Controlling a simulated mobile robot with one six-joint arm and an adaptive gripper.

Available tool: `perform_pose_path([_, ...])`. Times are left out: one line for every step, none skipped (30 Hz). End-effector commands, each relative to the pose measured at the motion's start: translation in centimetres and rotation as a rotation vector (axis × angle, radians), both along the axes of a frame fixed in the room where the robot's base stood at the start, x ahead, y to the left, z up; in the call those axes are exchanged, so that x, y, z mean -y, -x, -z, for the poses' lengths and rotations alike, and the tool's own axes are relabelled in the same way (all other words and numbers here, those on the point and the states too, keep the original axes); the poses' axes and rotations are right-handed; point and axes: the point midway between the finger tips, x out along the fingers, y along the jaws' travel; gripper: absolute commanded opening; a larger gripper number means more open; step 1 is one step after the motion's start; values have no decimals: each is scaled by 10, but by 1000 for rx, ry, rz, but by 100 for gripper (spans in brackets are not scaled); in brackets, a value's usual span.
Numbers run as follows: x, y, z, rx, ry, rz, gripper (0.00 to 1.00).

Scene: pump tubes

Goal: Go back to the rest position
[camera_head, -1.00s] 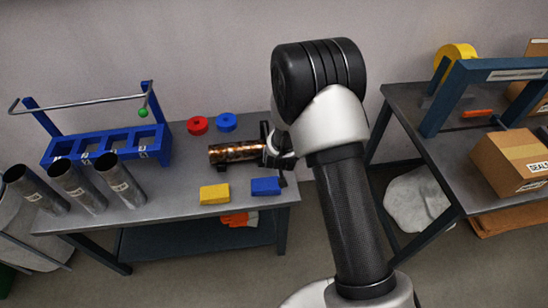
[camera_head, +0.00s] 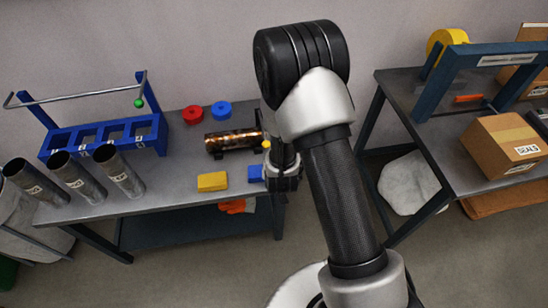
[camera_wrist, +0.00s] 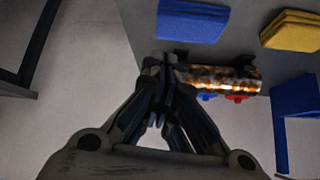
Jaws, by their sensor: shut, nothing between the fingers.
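My gripper (camera_wrist: 160,60) is shut and empty in the wrist view, its fingertips close together. In the head view my wrist and gripper (camera_head: 283,178) hang at the right end of the left workbench, partly hidden by my arm. A shiny copper-brown tube (camera_head: 232,140) lies on its side in a dark holder on the bench, left of and behind my gripper. In the wrist view the tube (camera_wrist: 222,77) appears right of the fingertips. They look apart from it, though the depth is hard to judge.
A blue block (camera_head: 256,173) sits close to my gripper, beside a yellow block (camera_head: 212,181). Red (camera_head: 192,114) and blue (camera_head: 221,108) rings lie behind. A blue rack (camera_head: 105,137) and several steel tubes (camera_head: 122,177) stand left. Another bench (camera_head: 415,90) stands right, with floor between.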

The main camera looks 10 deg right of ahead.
Motion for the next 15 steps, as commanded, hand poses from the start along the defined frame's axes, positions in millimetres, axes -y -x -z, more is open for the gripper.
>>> perform_pose_path([0, 0, 0, 0, 0, 0, 0])
perform_pose_path([0, 0, 0, 0, 0, 0, 0])
perform_pose_path([0, 0, 0, 0, 0, 0, 0])
perform_pose_path([0, 0, 0, 0, 0, 0, 0])
perform_pose_path([0, 0, 0, 0, 0, 0, 0])
perform_pose_path([0, 0, 0, 0, 0, 0, 0])
perform_pose_path([0, -1, -1, 1, 0, 0, 0])
perform_pose_path([0, -1, -3, 1, -1, 0, 0])
perform_pose_path([0, -2, -7, 1, -4, -2, 0])
perform_pose_path([-1, -3, -12, -2, -6, -3, 0])
perform_pose_path([-1, -4, -19, -2, -10, -4, 0])
perform_pose_path([-2, -5, -30, -5, -16, -9, 0])
perform_pose_path([-3, -6, -40, -10, -22, -12, 0])
perform_pose_path([-4, -6, -51, -15, -27, -17, 0])
perform_pose_path([-5, -5, -68, -24, -34, -25, 0])
